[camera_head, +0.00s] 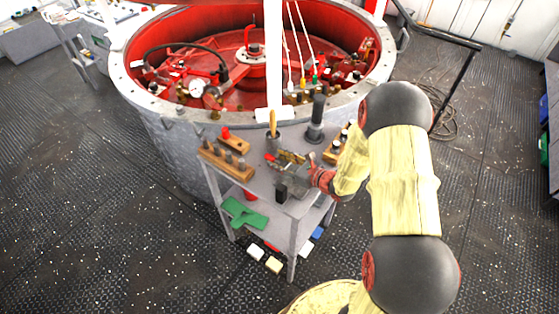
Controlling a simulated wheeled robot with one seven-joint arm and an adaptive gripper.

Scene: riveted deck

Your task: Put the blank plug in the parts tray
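My gripper (279,161) is low over the small grey table (262,188), reaching in from the right. Its fingers are small and overlap brassy and red bits, so I cannot tell whether they are open or shut, or on what. A wooden block (226,165) with several grey cylindrical pieces stands on the table's left side. A smaller wooden block (234,143) with a red-topped piece is behind it. I cannot tell which small piece is the blank plug. No parts tray can be made out with certainty; my gripper and arm hide part of the tabletop.
A dark cylinder (317,118) on a grey base and a cup (273,142) holding a wooden-handled tool stand behind my gripper. Another wooden rack (334,152) is at the right. A large red-lined round vessel (130,85) borders the table's back. A green item (243,213) lies on the lower shelf.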

